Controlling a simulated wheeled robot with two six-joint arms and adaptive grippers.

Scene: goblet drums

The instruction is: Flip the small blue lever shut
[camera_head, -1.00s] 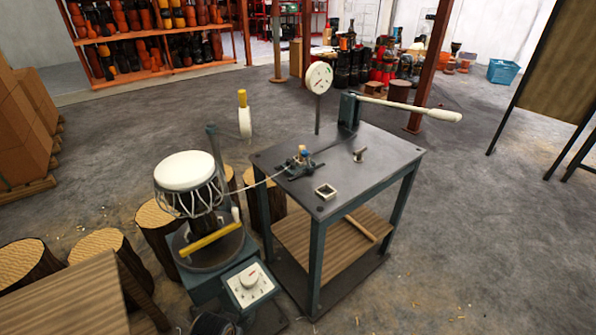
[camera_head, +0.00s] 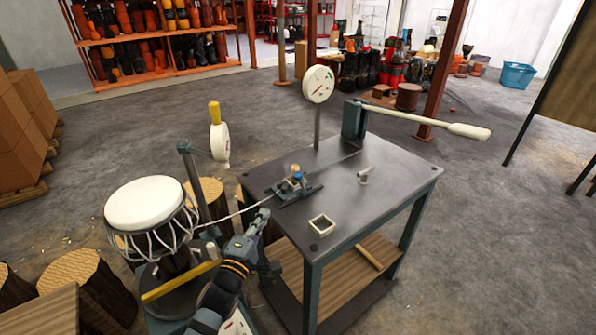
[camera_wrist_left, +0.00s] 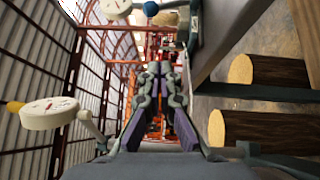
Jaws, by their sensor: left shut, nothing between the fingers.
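The small blue lever's round end (camera_head: 298,176) shows on a dark clamp (camera_head: 291,192) on the grey table top. A tan piece stands beside it. A blue ball-like end (camera_wrist_left: 150,9) shows at the top of the left wrist view, beyond the fingertips. My left gripper (camera_head: 263,214) is shut and empty, beside the table's left edge, below and left of the clamp. Its closed fingers (camera_wrist_left: 158,68) also show in the left wrist view. The lever's exact angle is too small to tell. My right gripper is not in view.
The grey table (camera_head: 378,205) also bears a square frame (camera_head: 322,225), a small metal post (camera_head: 364,175), a round dial (camera_head: 318,84) and a long white-handled lever (camera_head: 468,131). A pale rope runs from the white-topped drum (camera_head: 145,203) to the clamp.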

